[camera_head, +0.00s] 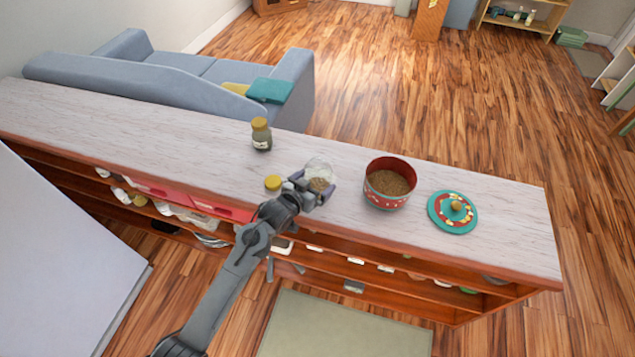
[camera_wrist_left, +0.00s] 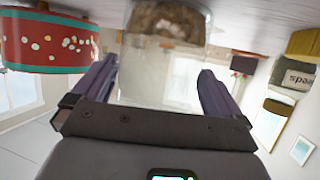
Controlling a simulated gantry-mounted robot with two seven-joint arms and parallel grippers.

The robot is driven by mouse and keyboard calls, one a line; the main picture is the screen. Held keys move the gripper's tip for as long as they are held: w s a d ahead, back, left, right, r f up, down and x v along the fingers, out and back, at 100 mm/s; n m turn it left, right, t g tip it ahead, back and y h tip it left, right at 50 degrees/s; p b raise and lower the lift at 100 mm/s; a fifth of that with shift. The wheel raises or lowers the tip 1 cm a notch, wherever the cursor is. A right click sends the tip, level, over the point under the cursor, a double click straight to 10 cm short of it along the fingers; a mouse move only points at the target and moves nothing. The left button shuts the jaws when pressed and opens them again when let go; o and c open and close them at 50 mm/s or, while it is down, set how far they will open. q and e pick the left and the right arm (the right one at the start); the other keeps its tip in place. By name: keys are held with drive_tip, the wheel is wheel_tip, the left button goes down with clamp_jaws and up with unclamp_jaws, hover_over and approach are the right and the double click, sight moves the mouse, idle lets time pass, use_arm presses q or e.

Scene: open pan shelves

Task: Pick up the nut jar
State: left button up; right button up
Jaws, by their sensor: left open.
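The nut jar (camera_head: 318,170) is a clear, lidless glass jar with brown contents low inside. It stands on the pale counter top, left of the red pot. My left gripper (camera_head: 312,184) is open at the jar's near side. In the left wrist view, which looks upside down, the jar (camera_wrist_left: 160,62) shows between the two spread fingers of my left gripper (camera_wrist_left: 157,70), with its brown contents at the top of the picture. Gaps show beside the jar, and I cannot tell if either finger touches it. My right gripper is not in view.
A yellow lid (camera_head: 273,183) lies just left of the gripper. A yellow-capped jar (camera_head: 261,135) stands farther back. The red pot (camera_head: 387,198) with brown contents and its teal lid (camera_head: 452,211) are to the right. The counter (camera_head: 140,130) is clear at left.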

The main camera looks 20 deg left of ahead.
use_arm(q)
drive_tip(key=shift+w+f, duration=0.15)
drive_tip(key=shift+w, duration=0.1)
drive_tip(key=shift+c, duration=0.2)
drive_tip(key=c, duration=0.9)
drive_tip(key=shift+c, duration=0.8)
drive_tip(key=shift+r, duration=0.2)
